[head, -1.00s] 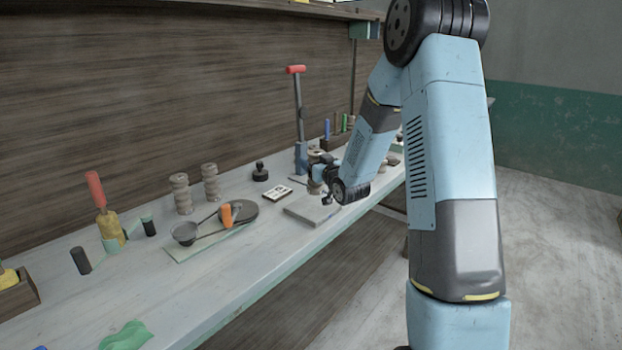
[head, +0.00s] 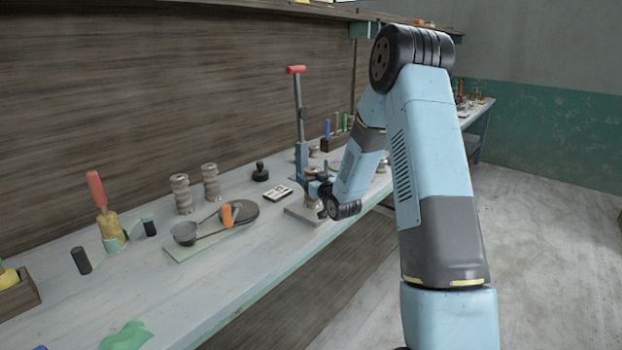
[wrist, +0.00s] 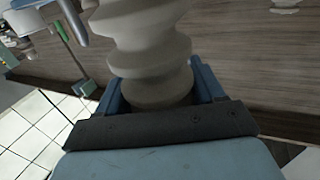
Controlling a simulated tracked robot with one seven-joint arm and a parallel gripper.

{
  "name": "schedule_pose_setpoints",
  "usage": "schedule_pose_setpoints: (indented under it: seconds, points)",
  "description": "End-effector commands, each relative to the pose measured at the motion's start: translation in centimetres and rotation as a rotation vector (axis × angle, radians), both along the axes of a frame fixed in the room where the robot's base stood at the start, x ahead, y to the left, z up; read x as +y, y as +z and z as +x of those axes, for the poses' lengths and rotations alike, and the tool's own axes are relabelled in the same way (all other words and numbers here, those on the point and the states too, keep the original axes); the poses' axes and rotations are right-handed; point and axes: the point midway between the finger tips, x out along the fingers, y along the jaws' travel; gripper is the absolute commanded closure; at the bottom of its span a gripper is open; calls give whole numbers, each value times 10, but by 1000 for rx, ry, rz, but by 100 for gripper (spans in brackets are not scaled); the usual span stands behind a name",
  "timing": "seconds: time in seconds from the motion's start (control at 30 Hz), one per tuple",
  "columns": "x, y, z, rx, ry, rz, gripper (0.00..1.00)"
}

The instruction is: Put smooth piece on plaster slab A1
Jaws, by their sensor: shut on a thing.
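My gripper (wrist: 158,92) is shut on a grey-beige clay piece (wrist: 145,45) with a wavy, spool-like outline, which stands up from between the blue fingers in the wrist view. In the head view my gripper (head: 323,190) is over the right part of a flat grey slab (head: 302,215) near the bench's front edge. The held piece (head: 312,188) shows there just left of my wrist, partly hidden. I cannot tell whether it touches the slab. No label can be read on the slab.
A red-handled upright tool (head: 298,110) stands close behind the slab. A small framed card (head: 278,194) and a black knob-topped weight (head: 260,172) are to the left. Two similar spool-like pieces (head: 181,195) stand further left, behind a board (head: 185,250) with a ladle and disc.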

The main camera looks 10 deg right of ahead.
Motion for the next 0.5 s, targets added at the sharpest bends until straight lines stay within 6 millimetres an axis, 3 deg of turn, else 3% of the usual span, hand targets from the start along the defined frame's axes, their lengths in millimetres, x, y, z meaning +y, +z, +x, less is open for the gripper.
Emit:
schedule_pose_setpoints:
  seconds: [0.17, 0.2, 0.5]
  points:
    - [-1, 0, 0, -2, -1, 0, 88]
    - [-1, -2, 0, 0, -1, 0, 31]
    - [-1, -1, 0, 0, -2, 0, 7]
